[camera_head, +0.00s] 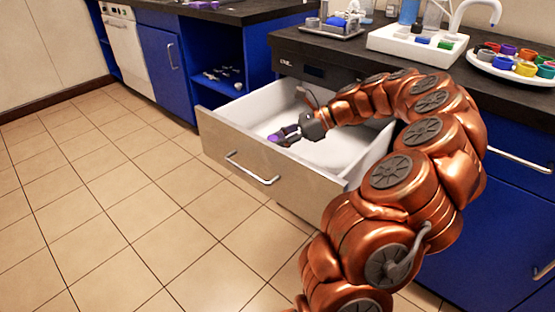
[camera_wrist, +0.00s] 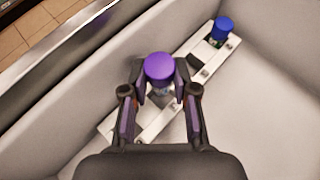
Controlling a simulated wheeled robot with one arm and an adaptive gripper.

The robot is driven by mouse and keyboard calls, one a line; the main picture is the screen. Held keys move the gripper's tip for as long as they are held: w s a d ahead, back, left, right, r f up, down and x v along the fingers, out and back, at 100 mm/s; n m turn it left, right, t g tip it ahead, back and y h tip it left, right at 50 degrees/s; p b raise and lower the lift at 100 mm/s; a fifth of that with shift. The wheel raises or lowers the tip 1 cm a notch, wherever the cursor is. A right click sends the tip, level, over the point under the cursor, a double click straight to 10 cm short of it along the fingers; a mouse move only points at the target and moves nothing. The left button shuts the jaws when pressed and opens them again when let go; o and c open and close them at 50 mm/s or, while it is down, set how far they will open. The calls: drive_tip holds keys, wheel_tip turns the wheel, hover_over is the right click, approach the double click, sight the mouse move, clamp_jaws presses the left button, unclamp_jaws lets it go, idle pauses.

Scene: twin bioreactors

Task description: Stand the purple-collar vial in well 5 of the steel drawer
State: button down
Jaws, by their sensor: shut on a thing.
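The purple-collar vial (camera_wrist: 159,68) is between my gripper's fingers in the wrist view, its purple top facing the camera. My gripper (camera_wrist: 161,92) is shut on it; in the head view my gripper (camera_head: 284,136) is inside the open steel drawer (camera_head: 225,165), near its front. In the wrist view a pale strip-shaped rack (camera_wrist: 205,62) with a row of small wells lies on the drawer floor under the vial. The vial's lower end is hidden, so I cannot tell whether it touches the rack. Well numbers are not readable.
A blue-capped vial (camera_wrist: 221,28) stands near the rack's far end. The drawer front wall (camera_wrist: 75,95) runs close to the rack. The drawer floor (camera_wrist: 255,100) right of the rack is clear. On the counter are a white tray (camera_head: 385,42) and a round plate (camera_head: 508,68) of coloured caps.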

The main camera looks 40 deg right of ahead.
drive_tip(key=shift+f+b, duration=0.9)
drive_tip(key=shift+f, duration=1.45)
drive_tip(key=shift+f, duration=0.1)
drive_tip(key=c, duration=0.9)
unclamp_jaws()
drive_tip(key=shift+s+d+r+p, duration=0.15)
drive_tip(key=shift+d+r+p, duration=0.15)
drive_tip(key=shift+d+r, duration=0.1)
drive_tip(key=p+v, duration=0.2)
drive_tip(key=v, duration=0.4)
drive_tip(key=shift+s+d, duration=0.15)
drive_tip(key=shift+s, duration=0.05)
